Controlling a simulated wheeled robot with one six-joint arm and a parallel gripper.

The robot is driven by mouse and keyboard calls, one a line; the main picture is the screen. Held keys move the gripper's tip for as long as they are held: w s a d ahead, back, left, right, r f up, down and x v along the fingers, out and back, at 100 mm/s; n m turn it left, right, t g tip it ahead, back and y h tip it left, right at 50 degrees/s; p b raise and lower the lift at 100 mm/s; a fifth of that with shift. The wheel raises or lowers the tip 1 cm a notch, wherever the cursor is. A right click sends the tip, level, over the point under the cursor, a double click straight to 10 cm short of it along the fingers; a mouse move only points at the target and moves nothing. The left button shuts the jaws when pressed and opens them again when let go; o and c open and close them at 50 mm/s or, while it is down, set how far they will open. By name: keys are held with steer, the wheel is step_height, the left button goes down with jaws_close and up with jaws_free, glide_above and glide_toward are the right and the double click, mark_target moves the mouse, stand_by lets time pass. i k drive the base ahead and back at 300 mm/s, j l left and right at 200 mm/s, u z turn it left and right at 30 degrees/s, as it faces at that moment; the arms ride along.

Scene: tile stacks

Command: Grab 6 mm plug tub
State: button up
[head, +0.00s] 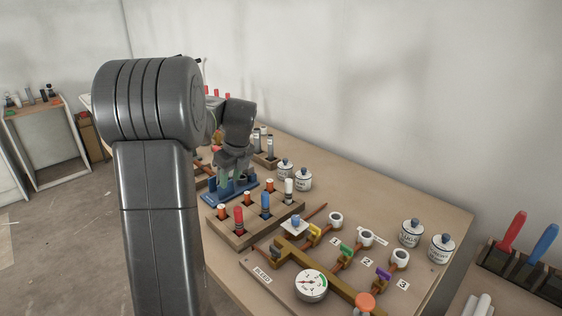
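Several white tubs with dark rims and blue-grey lid knobs stand on the wooden bench. Two are mid-bench, a rear tub (285,169) and a nearer tub (304,180). Two more are at the right, a left-hand tub (411,234) and a right-hand tub (441,249). Their labels are too small to read surely, so I cannot tell which is the 6 mm plug tub. My gripper (232,168) points down over a blue holder (230,193), left of the mid-bench tubs. Its fingers are dark and small here, and I cannot tell whether they are open.
A wooden rack (240,236) with red, blue and white plugs stands in front of the mid-bench tubs. A valve manifold with a pressure gauge (311,286) fills the near bench. A side stand at right holds red and blue handles (511,232). The wall bounds the back.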

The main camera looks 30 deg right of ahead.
mark_target(282, 174)
steer(key=i+j+z, duration=0.1)
steer(key=i+z, duration=0.3)
steer(key=i+j+z, duration=0.2)
steer(key=z, duration=0.15)
steer(key=i+j+z, duration=0.75)
steer(key=j+z, duration=0.15)
steer(key=i+j+z, duration=0.15)
steer(key=j, duration=0.15)
